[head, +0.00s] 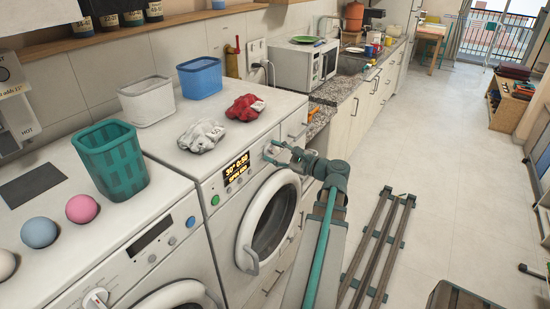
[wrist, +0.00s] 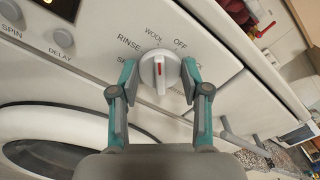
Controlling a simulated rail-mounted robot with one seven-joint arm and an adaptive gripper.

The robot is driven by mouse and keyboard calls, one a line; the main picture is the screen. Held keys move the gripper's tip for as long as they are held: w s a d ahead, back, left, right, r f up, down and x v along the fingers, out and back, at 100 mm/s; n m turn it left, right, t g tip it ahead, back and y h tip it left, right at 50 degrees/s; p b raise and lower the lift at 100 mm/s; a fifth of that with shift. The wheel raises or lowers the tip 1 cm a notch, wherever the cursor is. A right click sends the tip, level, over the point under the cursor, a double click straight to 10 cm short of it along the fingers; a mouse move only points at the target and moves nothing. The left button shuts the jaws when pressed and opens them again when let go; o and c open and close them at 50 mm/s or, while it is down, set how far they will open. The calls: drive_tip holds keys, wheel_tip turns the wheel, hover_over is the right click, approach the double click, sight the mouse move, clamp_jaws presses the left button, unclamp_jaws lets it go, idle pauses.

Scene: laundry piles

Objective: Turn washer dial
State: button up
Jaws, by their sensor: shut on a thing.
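The washer dial (wrist: 159,62) is a round white knob with a raised grip and a red line. In the wrist view it sits between the two teal and grey fingers of my gripper (wrist: 158,72), which is shut on it.
Red cloth (head: 245,107) and white cloth (head: 201,136) lie on that washer, with blue (head: 200,78) and white (head: 147,102) baskets behind. A second washer (head: 70,262) carries a teal basket (head: 111,160) and several balls.

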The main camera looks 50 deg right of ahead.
idle(0.3)
drive_tip(key=o, duration=1.1)
drive_tip(key=s, duration=1.2)
drive_tip(key=shift+d, duration=0.3)
